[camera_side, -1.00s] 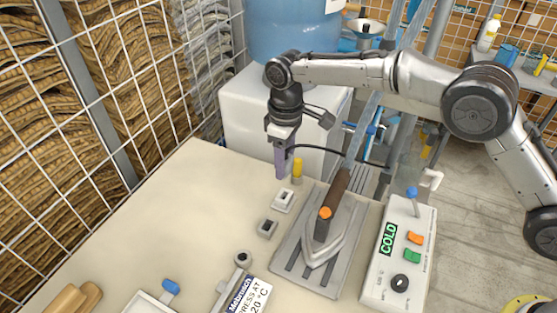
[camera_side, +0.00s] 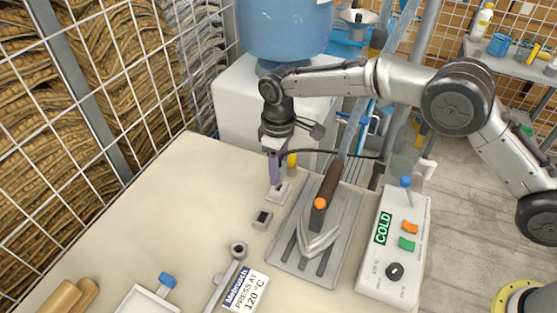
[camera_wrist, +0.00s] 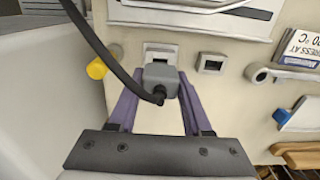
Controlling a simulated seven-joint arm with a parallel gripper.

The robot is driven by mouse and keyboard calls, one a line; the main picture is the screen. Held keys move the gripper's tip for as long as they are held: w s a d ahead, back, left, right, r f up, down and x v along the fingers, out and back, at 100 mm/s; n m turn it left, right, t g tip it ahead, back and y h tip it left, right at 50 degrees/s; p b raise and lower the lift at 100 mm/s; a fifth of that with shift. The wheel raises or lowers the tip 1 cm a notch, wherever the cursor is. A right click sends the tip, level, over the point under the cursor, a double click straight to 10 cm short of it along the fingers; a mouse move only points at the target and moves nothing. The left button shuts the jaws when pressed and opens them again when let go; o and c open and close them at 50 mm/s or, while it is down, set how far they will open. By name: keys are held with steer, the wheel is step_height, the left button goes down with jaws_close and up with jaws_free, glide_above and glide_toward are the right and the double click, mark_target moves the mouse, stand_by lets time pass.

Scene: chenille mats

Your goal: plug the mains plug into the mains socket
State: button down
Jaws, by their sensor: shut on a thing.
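My gripper (camera_side: 276,180), with purple fingers, points down over the back of the table. In the wrist view my gripper (camera_wrist: 158,100) is shut on the mains plug (camera_wrist: 160,77), a grey block with a black cable. The fingers hide the plug in the side view. A light socket block (camera_side: 281,192) is right beneath the fingertips; in the wrist view this block (camera_wrist: 160,49) shows just beyond the plug, partly covered by it. A second, darker-edged block with a dark opening (camera_side: 262,219) sits in front of it. I cannot tell which is the mains socket, or whether the plug touches the light block.
The iron (camera_side: 319,212) rests on a grey plate (camera_side: 282,258) to the right. A yellow post (camera_side: 292,160) stands close behind the fingers. The black cable (camera_side: 345,153) runs right. A control box reading COLD (camera_side: 395,245) is farther right. The table's left side is clear.

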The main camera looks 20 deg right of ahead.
steer(key=shift+f, duration=0.4)
steer(key=shift+f, duration=1.6)
stand_by(1.4)
steer(key=shift+c, duration=1.3)
jaws_free()
step_height(320, 180, up, 14)
steer(key=shift+f, duration=0.1)
